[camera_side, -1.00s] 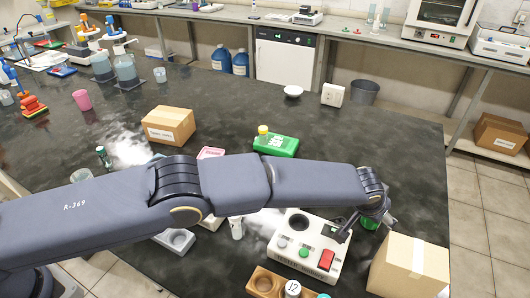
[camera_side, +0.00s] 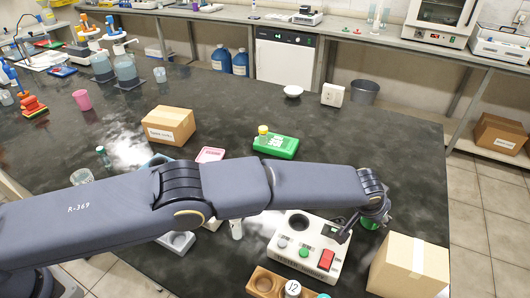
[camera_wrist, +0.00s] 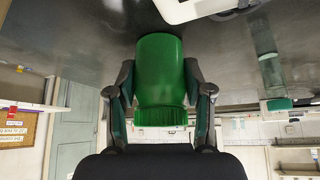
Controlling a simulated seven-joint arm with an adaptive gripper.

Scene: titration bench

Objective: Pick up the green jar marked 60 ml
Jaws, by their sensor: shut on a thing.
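The green jar (camera_wrist: 160,72) stands out in the middle of the wrist view, between the two fingers of my gripper (camera_wrist: 160,95). Its ribbed green lid (camera_wrist: 160,117) faces the camera. My gripper is shut on the jar, with a finger against each side. No 60 ml marking shows on the visible side. In the side view only a small green part of the jar (camera_side: 370,222) shows below my gripper (camera_side: 368,212), and the rest is hidden. I cannot tell whether the jar touches the table.
A white device with a red switch (camera_side: 327,259) stands just left of my gripper. A cardboard box (camera_side: 408,268) is close in front to the right. A green box (camera_side: 276,146) lies farther back. The dark table (camera_side: 400,140) is clear behind my gripper.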

